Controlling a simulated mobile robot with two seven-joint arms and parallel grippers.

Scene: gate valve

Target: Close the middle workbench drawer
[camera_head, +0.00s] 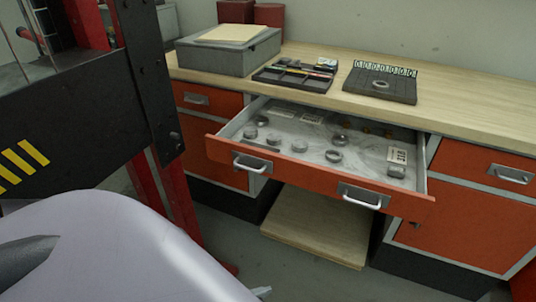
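The middle workbench drawer (305,174) is pulled well out from under the wooden top. It has an orange front with two silver handles, one at the left (250,165) and one at the right (361,198). Its grey tray holds several metal rings and small parts with white labels. A large pale, smooth part of my own body fills the lower left. Neither gripper can be made out in the head view, and nothing is seen touching the drawer or its handles.
The workbench top (465,110) carries a grey box (228,55), a dark tool tray (293,76) and a dark board (380,84). Closed orange cabinets flank the drawer. A wooden shelf (320,228) lies below. A red and black frame (85,110) with yellow stripes stands at the left.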

